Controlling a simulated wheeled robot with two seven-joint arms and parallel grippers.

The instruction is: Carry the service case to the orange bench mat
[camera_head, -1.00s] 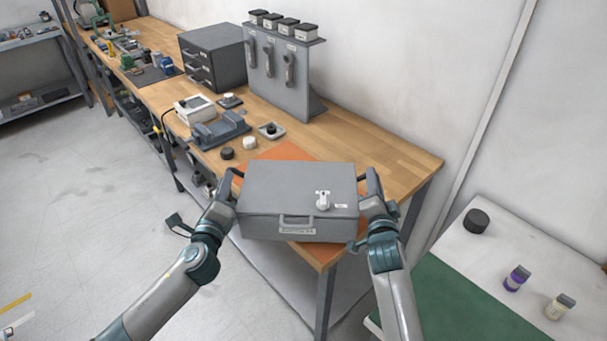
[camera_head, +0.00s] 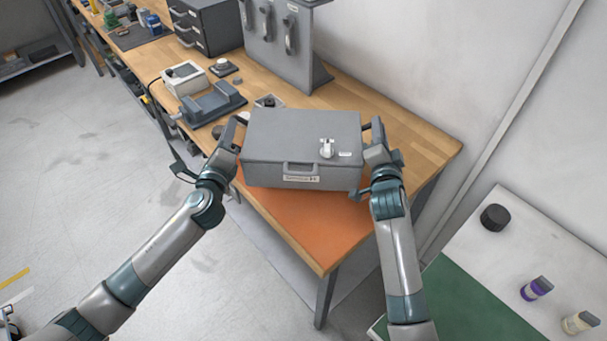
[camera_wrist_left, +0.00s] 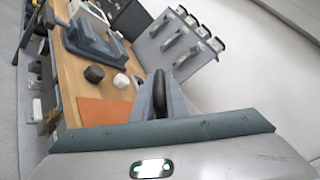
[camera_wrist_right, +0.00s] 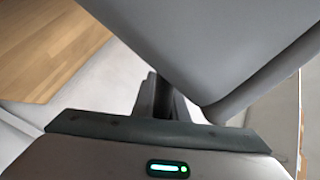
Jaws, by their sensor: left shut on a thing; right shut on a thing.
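The service case (camera_head: 300,135) is a grey box with a front handle, a label and a white latch. It looks level over the back part of the orange bench mat (camera_head: 310,222), with bare mat in front. I cannot tell whether it touches the mat. My left gripper (camera_head: 238,122) is shut on the case's left side, with a dark handle between its fingers in the left wrist view (camera_wrist_left: 160,95). My right gripper (camera_head: 372,138) is shut on the right side. The case (camera_wrist_right: 215,45) fills much of the right wrist view, and the grip there is partly hidden.
Behind the case on the wooden bench (camera_head: 400,125) are a grey cradle (camera_head: 212,103), a white device (camera_head: 187,78), a grey tool panel (camera_head: 285,45) and a drawer unit (camera_head: 205,25). Small round parts sit close behind the case. A side table (camera_head: 530,240) stands right.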

